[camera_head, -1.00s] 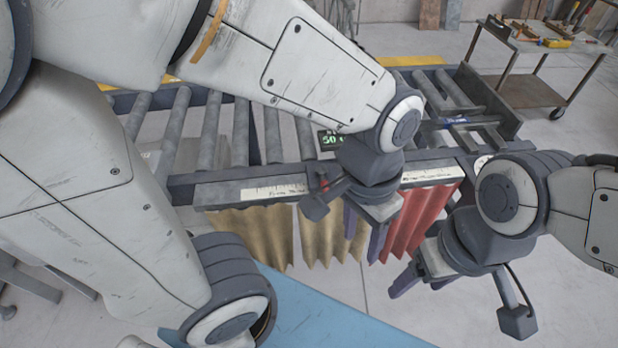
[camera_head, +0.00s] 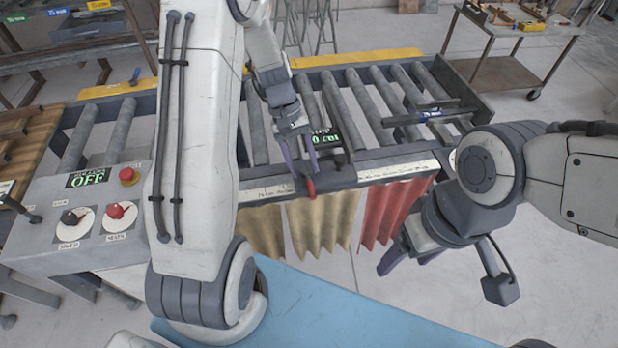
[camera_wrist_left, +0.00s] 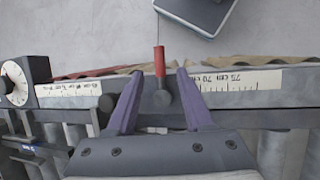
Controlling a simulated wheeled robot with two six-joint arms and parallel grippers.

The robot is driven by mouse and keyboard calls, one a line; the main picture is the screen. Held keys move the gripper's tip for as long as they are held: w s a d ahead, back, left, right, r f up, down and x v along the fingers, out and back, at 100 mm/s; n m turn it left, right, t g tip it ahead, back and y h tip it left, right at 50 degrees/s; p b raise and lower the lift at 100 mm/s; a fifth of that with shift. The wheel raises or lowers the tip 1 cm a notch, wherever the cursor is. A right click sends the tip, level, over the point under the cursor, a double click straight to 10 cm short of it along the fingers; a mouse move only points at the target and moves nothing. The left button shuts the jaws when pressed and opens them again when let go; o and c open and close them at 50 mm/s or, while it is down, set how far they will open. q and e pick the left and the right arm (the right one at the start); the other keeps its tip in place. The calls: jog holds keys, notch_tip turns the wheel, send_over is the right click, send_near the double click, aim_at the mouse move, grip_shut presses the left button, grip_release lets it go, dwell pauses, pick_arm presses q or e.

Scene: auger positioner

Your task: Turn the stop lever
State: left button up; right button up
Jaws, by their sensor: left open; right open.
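The stop lever (camera_head: 310,187) is a small red handle on the front rail, just below the green-lit display (camera_head: 326,139). In the left wrist view the red handle (camera_wrist_left: 159,62) points toward the top of the picture, away from a dark round pivot. My left gripper (camera_head: 303,168) is open above the rail. Its two purple fingers stand on either side of the lever in the left wrist view (camera_wrist_left: 160,76), with gaps on both sides. I cannot tell whether they touch it. My right gripper (camera_head: 410,262) is open and empty in front of the red curtain.
The roller conveyor (camera_head: 345,105) lies behind the ruler-marked rail (camera_head: 385,171). Tan (camera_head: 325,220) and red curtain strips (camera_head: 395,210) hang below it. A control panel (camera_head: 85,215) with knobs and an OFF display stands left. A cart (camera_head: 505,70) stands back right.

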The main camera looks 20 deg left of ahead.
aim_at(311, 188)
pick_arm(q)
jog(key=shift+p+x, duration=0.5)
jog(key=shift+x, duration=2.15)
grip_shut()
jog(key=shift+w+r, duration=0.1)
